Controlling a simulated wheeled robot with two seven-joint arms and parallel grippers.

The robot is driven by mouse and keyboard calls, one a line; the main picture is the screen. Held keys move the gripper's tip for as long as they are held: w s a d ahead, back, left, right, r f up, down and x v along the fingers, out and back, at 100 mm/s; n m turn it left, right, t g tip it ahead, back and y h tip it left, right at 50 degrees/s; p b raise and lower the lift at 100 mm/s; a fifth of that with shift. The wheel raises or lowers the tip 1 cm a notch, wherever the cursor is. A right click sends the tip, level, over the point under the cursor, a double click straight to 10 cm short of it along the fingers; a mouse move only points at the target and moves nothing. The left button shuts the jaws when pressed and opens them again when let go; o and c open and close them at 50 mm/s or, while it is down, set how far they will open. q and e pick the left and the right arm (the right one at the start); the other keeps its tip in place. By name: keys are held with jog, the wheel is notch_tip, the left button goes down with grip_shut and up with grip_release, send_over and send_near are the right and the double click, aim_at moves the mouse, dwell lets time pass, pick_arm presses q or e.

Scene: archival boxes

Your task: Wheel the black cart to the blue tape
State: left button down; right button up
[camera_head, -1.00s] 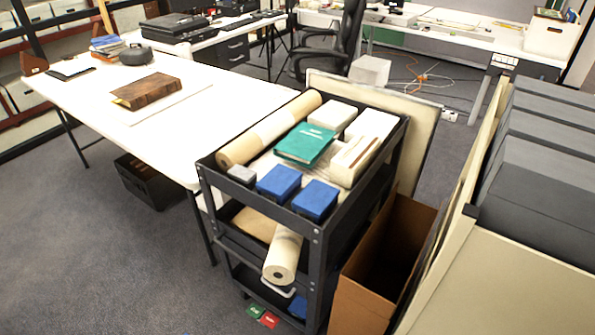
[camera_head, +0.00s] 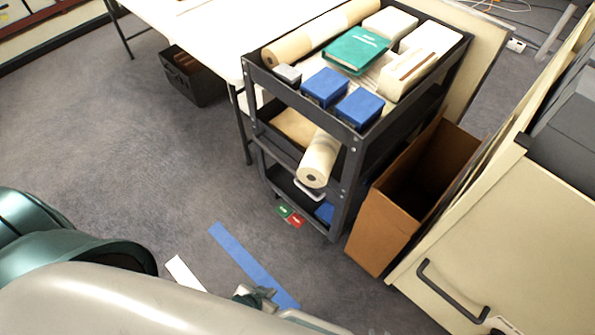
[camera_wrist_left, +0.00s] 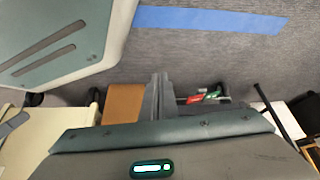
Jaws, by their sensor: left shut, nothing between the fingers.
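The black cart (camera_head: 345,185) stands right of centre in the head view, between a white table and a brown box. It carries rolls, a green book, blue boxes and white boxes. My left gripper (camera_head: 258,296) is shut and empty, seen over the tape's near end and apart from the cart. Its closed fingers show in the left wrist view (camera_wrist_left: 158,98). My right gripper is not in view.
The open brown cardboard box (camera_head: 385,235) stands close against the cart's right side, beside a cream cabinet (camera_head: 480,235). The white table (camera_head: 215,35) is behind left, with a black crate (camera_head: 190,78) below. Carpet at left is clear.

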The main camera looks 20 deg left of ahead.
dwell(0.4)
